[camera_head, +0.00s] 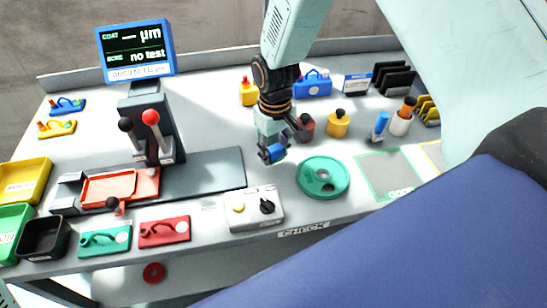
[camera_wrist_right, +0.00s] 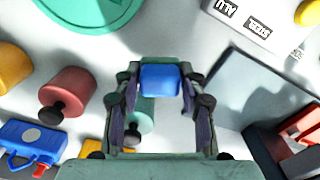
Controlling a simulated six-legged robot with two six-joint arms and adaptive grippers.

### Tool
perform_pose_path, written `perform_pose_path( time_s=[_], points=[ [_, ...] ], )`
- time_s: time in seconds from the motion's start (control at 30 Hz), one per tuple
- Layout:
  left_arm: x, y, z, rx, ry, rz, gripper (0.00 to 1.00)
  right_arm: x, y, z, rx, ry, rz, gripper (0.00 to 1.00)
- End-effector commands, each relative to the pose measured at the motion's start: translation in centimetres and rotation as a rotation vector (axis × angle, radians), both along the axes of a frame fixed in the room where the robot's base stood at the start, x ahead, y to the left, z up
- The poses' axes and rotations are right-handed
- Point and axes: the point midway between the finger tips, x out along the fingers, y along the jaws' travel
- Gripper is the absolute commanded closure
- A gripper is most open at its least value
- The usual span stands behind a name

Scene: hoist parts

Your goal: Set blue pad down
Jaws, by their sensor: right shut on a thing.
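The blue pad (camera_head: 273,152) is held at the tips of my right gripper (camera_head: 272,147). It also shows as a blue block (camera_wrist_right: 160,80) between the two fingers in the right wrist view. My right gripper is shut on it, over the light table just left of the green disc (camera_head: 323,177). A teal-green part (camera_wrist_right: 143,108) shows below the pad between the fingers in the wrist view. The bottom of the pad and its gap to the table cannot be made out. My left gripper cannot be seen.
A grey box with knobs (camera_head: 254,208) stands in front. The dark base plate (camera_head: 215,172) with levers and a screen (camera_head: 136,50) is at left. Weights with black knobs, red (camera_head: 304,127) and yellow (camera_head: 337,124), stand behind right. A green-outlined mat (camera_head: 390,174) is at right.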

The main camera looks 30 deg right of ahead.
Motion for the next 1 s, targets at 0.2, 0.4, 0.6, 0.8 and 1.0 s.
perform_pose_path(
  time_s=[0.2,0.4,0.6,0.8,1.0],
  points=[
    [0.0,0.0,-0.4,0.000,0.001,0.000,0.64,-0.1,0.1,-2.7,0.000,0.001,0.000,0.92],
    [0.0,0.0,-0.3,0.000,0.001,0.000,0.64,0.0,0.2,-2.6,0.000,0.000,0.001,0.92],
    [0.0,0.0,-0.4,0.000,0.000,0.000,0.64,0.0,0.2,-2.9,0.000,0.000,0.000,0.56],
    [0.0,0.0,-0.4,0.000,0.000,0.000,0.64,0.0,0.2,-2.9,0.000,0.000,0.000,0.39],
    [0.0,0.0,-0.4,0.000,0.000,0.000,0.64,0.0,0.2,-2.9,0.000,0.001,0.000,0.37]
  ],
)
